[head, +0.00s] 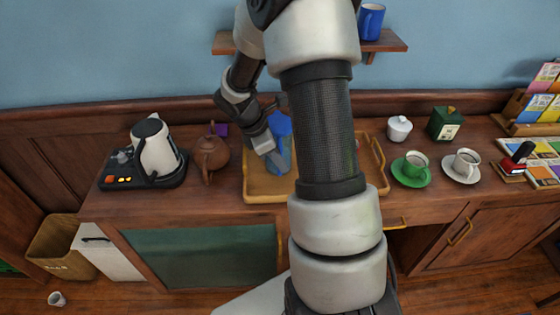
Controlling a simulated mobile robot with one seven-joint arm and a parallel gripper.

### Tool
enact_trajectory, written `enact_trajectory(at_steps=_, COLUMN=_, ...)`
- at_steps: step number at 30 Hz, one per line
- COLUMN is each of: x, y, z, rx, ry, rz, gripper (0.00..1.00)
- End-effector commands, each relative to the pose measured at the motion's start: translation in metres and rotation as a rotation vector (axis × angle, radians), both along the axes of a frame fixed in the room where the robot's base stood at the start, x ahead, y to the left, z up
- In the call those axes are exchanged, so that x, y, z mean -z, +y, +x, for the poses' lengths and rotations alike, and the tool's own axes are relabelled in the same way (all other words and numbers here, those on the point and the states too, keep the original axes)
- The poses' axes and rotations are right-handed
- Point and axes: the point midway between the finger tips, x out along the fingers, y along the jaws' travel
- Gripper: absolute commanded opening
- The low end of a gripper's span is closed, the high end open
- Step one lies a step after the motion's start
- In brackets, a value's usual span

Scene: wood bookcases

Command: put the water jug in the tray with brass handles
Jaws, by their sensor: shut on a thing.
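The water jug (284,155) is blue and partly see-through, and stands about upright at the centre of the head view. My gripper (270,149) is shut on it from the left. The jug appears over the left part of the wooden tray with brass handles (262,196); I cannot tell whether its base touches the tray floor. My own arm hides the middle of the tray and part of the jug's right side. The tray's right end with a brass handle (379,158) shows past the arm.
A brown teapot (210,154) and a white kettle (155,146) on a black base stand left of the tray. A wall shelf (392,43) hangs above.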

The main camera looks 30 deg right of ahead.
Motion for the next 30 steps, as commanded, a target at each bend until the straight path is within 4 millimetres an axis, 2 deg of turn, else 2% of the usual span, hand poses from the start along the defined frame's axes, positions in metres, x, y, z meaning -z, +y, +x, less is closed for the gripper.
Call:
enact_trajectory(at_steps=5, x=0.003, y=0.000, z=0.001, rx=0.000, ry=-0.002, rz=-0.002, gripper=0.00)
enact_trajectory(at_steps=6, x=0.002, y=0.000, z=0.000, rx=0.000, ry=0.000, rz=0.000, gripper=0.18)
enact_trajectory(at_steps=8, x=0.002, y=0.000, z=0.000, rx=0.000, ry=0.000, rz=0.000, gripper=0.28)
enact_trajectory(at_steps=9, x=0.002, y=0.000, z=0.000, rx=0.000, ry=0.000, rz=0.000, gripper=0.30)
enact_trajectory(at_steps=20, x=-0.004, y=0.001, z=0.001, rx=-0.001, ry=-0.002, rz=0.000, gripper=0.30)
enact_trajectory(at_steps=23, x=-0.018, y=0.006, z=0.003, rx=-0.002, ry=-0.004, rz=-0.001, gripper=0.30)
enact_trajectory(at_steps=30, x=-0.065, y=0.027, z=0.008, rx=-0.001, ry=-0.005, rz=-0.001, gripper=0.30)
